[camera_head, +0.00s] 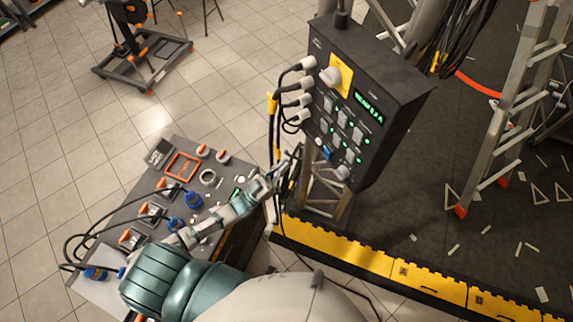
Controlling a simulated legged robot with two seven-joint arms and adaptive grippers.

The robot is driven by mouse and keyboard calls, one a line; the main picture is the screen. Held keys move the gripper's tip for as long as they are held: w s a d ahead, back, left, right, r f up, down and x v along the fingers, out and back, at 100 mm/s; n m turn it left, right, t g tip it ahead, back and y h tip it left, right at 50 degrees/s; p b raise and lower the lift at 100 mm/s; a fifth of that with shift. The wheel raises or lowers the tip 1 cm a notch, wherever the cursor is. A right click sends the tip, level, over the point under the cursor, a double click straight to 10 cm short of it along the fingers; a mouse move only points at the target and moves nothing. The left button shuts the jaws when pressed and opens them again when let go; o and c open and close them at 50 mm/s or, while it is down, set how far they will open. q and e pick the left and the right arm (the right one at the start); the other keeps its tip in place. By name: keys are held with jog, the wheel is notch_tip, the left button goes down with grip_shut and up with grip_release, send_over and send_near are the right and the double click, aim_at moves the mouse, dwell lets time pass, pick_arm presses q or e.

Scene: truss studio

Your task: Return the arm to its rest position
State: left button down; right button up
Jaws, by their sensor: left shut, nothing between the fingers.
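My left arm comes in from the lower left and reaches up to the right over the edge of a dark bench. My left gripper (287,176) is at its end, just left of and below a black control box (349,110). The gripper is shut and looks empty. Dark cables behind it make its fingertips hard to pick out. I cannot tell whether it touches the cables. My right gripper is not in view.
The control box has a yellow-backed knob, green lights and plugged cables (272,120). The bench (160,180) holds blue and orange parts. A ladder (510,100) stands right on a dark platform edged in yellow (340,255). Tiled floor (60,110) lies open left.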

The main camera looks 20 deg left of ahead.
pick_arm(q)
jog(key=s+d+f+n+g+y, duration=0.25)
jog(key=d+f+g+y, duration=0.4)
jog(key=f+y, duration=0.35)
jog(key=s+a+f+n+g+y, duration=0.1)
jog(key=s+a+f+g+y, duration=0.3)
jog(key=s, duration=0.5)
jog(key=s+a+f+n+g+y, duration=0.1)
jog(key=s+a+f+n+g, duration=0.1)
jog(key=s+a+g, duration=0.55)
jog(key=s+d+f, duration=0.1)
jog(key=s+f, duration=0.1)
jog(key=f, duration=1.1)
jog(key=s+d+f, duration=0.1)
jog(key=d+f, duration=0.1)
jog(key=f, duration=1.1)
jog(key=s+a+f, duration=0.2)
jog(key=s+f, duration=0.6)
jog(key=s, duration=0.1)
jog(key=s+a+f+g, duration=0.1)
jog(key=s+f, duration=0.7)
jog(key=s, duration=0.1)
jog(key=shift+a+f, duration=0.3)
jog(key=shift+a, duration=0.05)
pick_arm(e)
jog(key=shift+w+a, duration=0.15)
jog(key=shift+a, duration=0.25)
